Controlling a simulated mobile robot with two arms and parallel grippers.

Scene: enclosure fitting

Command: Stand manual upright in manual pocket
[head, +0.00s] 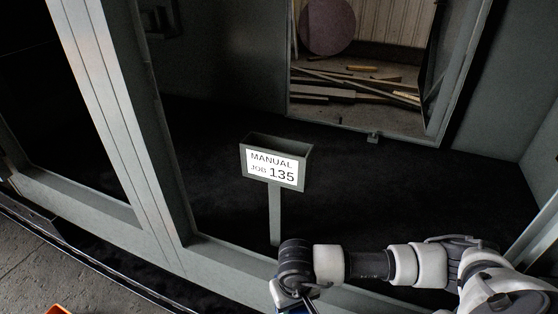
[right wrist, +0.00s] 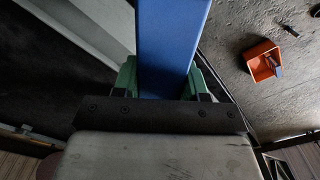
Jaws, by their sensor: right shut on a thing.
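The manual pocket (head: 250,163) is a grey open-topped box with a white label reading MANUAL JOB 135, on a thin post in the middle of the head view. Its opening faces up and looks empty. My right gripper (head: 297,303) is at the bottom edge of the head view, below and in front of the pocket and apart from it. In the right wrist view, its green fingers are shut on a blue slab, the manual (right wrist: 172,45). Only a sliver of blue shows in the head view. My left gripper is not in view.
The grey enclosure frame (head: 165,235) has an upright post left of the pocket and a sill in front. A window opening stands behind, with planks (head: 345,82) beyond. An orange bin (right wrist: 259,62) sits on the concrete floor. The space around the pocket is clear.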

